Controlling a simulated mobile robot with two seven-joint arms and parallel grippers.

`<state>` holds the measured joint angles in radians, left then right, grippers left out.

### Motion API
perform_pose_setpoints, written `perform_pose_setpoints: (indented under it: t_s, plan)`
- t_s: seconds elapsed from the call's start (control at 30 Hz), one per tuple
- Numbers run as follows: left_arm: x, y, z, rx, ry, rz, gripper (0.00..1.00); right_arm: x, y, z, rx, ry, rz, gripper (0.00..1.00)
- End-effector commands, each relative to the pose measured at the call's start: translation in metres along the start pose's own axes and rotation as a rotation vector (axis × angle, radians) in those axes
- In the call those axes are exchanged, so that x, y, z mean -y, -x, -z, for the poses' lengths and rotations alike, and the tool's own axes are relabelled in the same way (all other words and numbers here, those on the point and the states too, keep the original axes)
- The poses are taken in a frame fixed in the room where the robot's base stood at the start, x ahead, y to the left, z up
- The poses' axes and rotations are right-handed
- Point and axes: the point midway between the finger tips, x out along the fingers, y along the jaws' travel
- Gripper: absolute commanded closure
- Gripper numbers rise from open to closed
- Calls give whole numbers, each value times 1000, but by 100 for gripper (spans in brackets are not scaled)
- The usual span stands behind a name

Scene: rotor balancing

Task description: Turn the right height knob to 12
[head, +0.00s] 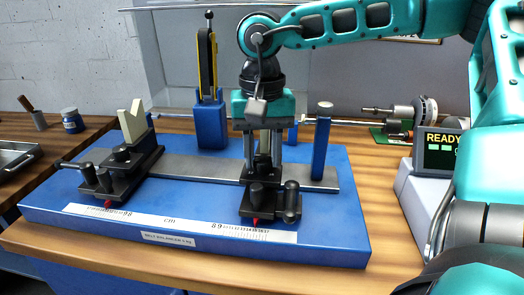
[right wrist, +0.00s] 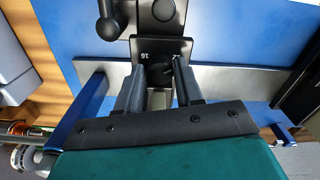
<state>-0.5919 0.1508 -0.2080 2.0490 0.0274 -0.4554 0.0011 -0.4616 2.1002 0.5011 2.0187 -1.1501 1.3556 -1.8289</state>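The right support (head: 262,200) is a black carriage on the grey rail, with black knobs on its front. My right gripper (head: 265,148) points down over the back of this support. In the right wrist view its two dark fingers (right wrist: 158,75) stand apart, either side of a dark round knob (right wrist: 160,74). I cannot tell whether they touch it. A small white number that looks like 16 (right wrist: 145,53) shows beside this knob. The gripper hides the upper part of the support in the head view. My left gripper is not in view.
The left support (head: 125,158) carries a cream V-block (head: 132,122). A blue post (head: 321,145) stands close right of my gripper, and a blue stand with a yellow-black piece (head: 208,75) is behind left. A rotor (head: 405,115) and a READY display (head: 442,147) are at right.

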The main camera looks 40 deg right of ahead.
Motion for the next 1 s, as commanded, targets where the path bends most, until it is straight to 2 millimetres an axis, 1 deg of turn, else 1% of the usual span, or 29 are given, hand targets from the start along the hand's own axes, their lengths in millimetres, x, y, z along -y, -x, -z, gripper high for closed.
perform_pose_setpoints:
  t_s: [0.03, 0.07, 0.33, 0.43, 0.6, 0.87, 0.9, 1.0]
  plan:
    - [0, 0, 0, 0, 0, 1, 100, 0, 0, 0, 0, 0, 0, 69]
    - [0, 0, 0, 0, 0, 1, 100, 0, 0, 0, 0, 0, 0, 72]
    - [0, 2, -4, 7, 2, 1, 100, 0, 0, 0, 0, 0, 0, 98]
    - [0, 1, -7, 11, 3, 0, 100, 0, 0, 0, -1, -16, -1, 99]
    - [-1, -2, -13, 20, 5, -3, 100, 0, -1, 0, -2, -109, 0, 99]
    - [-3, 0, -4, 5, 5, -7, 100, 0, 0, 0, 0, -122, 0, 99]
    - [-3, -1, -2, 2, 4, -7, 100, 0, 0, 0, 1, -122, 0, 67]
    - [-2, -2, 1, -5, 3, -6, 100, 0, 0, 0, 1, -122, 0, 58]
